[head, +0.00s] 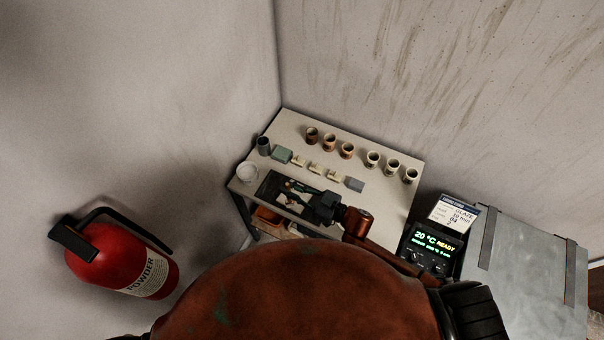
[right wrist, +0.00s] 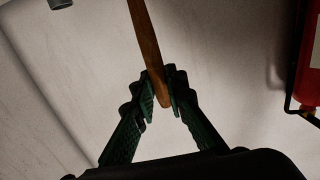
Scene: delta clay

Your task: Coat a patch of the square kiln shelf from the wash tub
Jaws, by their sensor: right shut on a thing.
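My right gripper (head: 295,190) reaches left over the front of the table; in the right wrist view its green fingers (right wrist: 161,104) are shut on a wooden handle (right wrist: 146,45). The handle runs up out of that view, so its far end is hidden there. A white round tub (head: 247,172) stands at the table's left front corner. A dark flat slab (head: 268,183), apparently the square kiln shelf, lies right of the tub, partly under my gripper. Whether the tool touches it I cannot tell. My left gripper is not in view.
The table (head: 345,140) carries several brown and pale cups along its back, a dark grey cup (head: 264,146), grey blocks and small pale pieces. A kiln controller (head: 432,246) and a grey metal box (head: 530,270) stand right. A red extinguisher (head: 115,258) is at left.

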